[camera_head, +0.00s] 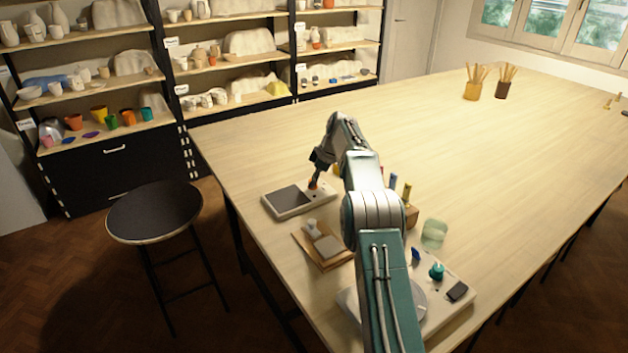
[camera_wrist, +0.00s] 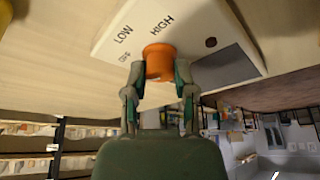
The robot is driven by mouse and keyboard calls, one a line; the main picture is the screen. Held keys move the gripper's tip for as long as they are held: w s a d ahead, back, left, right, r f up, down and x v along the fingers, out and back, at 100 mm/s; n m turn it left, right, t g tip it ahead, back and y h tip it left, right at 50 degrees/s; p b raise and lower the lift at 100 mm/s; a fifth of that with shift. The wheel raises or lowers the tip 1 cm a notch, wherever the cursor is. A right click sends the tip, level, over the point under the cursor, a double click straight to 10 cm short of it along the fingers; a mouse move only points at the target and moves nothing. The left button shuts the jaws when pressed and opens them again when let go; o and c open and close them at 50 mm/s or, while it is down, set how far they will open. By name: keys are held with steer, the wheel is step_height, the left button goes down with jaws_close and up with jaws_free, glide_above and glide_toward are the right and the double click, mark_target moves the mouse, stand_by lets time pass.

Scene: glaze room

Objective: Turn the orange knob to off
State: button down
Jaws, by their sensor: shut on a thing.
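The orange knob (camera_wrist: 158,60) sits on a pale panel (camera_wrist: 112,42) in the wrist view. LOW and HIGH are printed beside it, with a smaller mark that is hard to read. My gripper (camera_wrist: 160,74) has one finger on each side of the knob and is shut on it. I cannot tell which setting the knob points to. In the head view my gripper (camera_head: 315,183) reaches down to the right part of a small flat unit with a dark plate (camera_head: 289,198). The knob is mostly hidden there by the gripper.
Beside my arm are a wooden board (camera_head: 305,243) with grey pieces, a green glass (camera_head: 434,236) and a pale unit (camera_head: 449,310) with a teal knob (camera_head: 436,271). A black stool (camera_head: 155,210) stands left. The far table (camera_head: 430,125) is mostly clear, with brush pots (camera_head: 472,91) at the back.

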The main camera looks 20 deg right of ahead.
steer(key=shift+f, duration=0.2)
steer(key=shift+c, duration=2.1)
jaws_free()
steer(key=shift+d+r, duration=0.1)
steer(key=v, duration=0.6)
steer(key=shift+d+r, duration=0.25)
steer(key=shift+s+d+r, duration=0.1)
steer(key=shift+r, duration=0.25)
